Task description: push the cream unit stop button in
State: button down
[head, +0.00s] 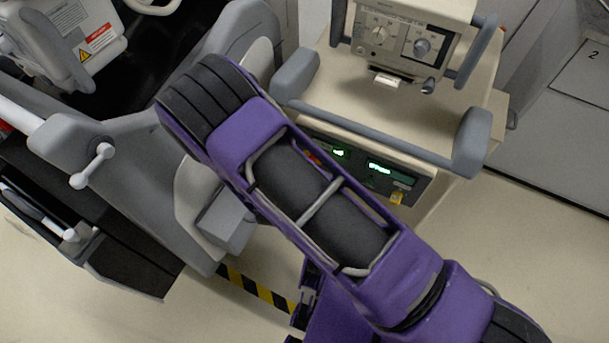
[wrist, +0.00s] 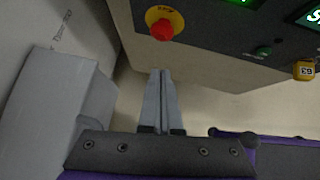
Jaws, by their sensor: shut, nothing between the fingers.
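The cream unit (head: 470,110) stands at the upper right in the head view, with a dark control panel low on its front. In the wrist view its stop button (wrist: 163,28) is a red cap on a yellow round collar, at the top centre on the dark panel (wrist: 215,38). My gripper (wrist: 161,72) is shut and empty, its two grey fingers together. In the picture its tips lie just below the button, with a visible gap; depth is hard to judge. My purple arm covers part of the panel in the head view, and I cannot make out my gripper there.
A small green button (wrist: 263,52) and a yellow knob (wrist: 304,70) sit right of the stop button, below lit green displays. A grey block (wrist: 60,100) stands close left of my fingers. A grey bumper rail (head: 385,140) juts out above the panel.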

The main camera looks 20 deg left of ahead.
jog(key=v, duration=0.5)
jog(key=shift+s, duration=0.25)
jog(key=shift+r, duration=0.1)
